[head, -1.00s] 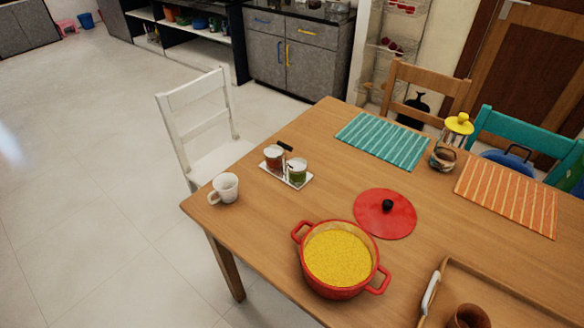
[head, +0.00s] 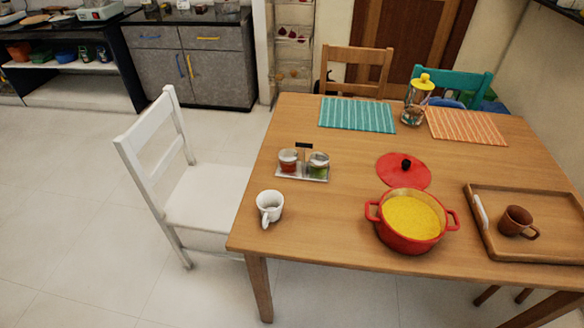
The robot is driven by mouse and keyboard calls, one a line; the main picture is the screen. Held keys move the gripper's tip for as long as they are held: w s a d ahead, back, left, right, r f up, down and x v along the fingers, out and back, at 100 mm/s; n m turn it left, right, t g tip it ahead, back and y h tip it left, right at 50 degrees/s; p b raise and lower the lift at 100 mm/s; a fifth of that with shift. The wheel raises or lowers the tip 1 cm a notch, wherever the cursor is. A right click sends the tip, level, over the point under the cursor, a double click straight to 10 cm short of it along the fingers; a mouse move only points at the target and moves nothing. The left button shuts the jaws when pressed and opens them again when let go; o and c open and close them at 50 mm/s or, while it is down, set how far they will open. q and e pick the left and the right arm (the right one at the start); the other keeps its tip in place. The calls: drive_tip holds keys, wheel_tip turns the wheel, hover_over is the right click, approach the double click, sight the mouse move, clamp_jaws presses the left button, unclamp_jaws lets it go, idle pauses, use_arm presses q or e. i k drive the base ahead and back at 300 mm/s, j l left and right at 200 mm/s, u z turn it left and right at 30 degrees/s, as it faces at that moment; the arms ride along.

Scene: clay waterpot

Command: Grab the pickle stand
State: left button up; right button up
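The pickle stand (head: 316,174) is a small pale tray with a dark upright handle, standing on the left part of the wooden table (head: 340,228). It holds two small jars side by side, a red one (head: 288,160) on the left and a green one (head: 319,164) on the right. Neither of my grippers shows in the head view.
A white mug (head: 269,206) stands in front of the stand, near the table's left edge. A red pot (head: 409,242) of yellow food and a red lid (head: 390,166) are to its right. A white chair (head: 205,200) stands left of the table. Floor (head: 75,220) is clear farther left.

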sight(318, 169)
drive_tip(key=i+j+z, duration=0.3)
drive_tip(key=j, duration=0.4)
drive_tip(key=j+z, duration=0.35)
drive_tip(key=j, duration=0.35)
drive_tip(key=j+z, duration=0.3)
drive_tip(key=j, duration=0.45)
drive_tip(key=i+j+z, duration=0.15)
drive_tip(key=j, duration=0.15)
drive_tip(key=i+j+z, duration=0.15)
drive_tip(key=j, duration=0.15)
drive_tip(key=i+j+z, duration=0.15)
drive_tip(key=j, duration=0.15)
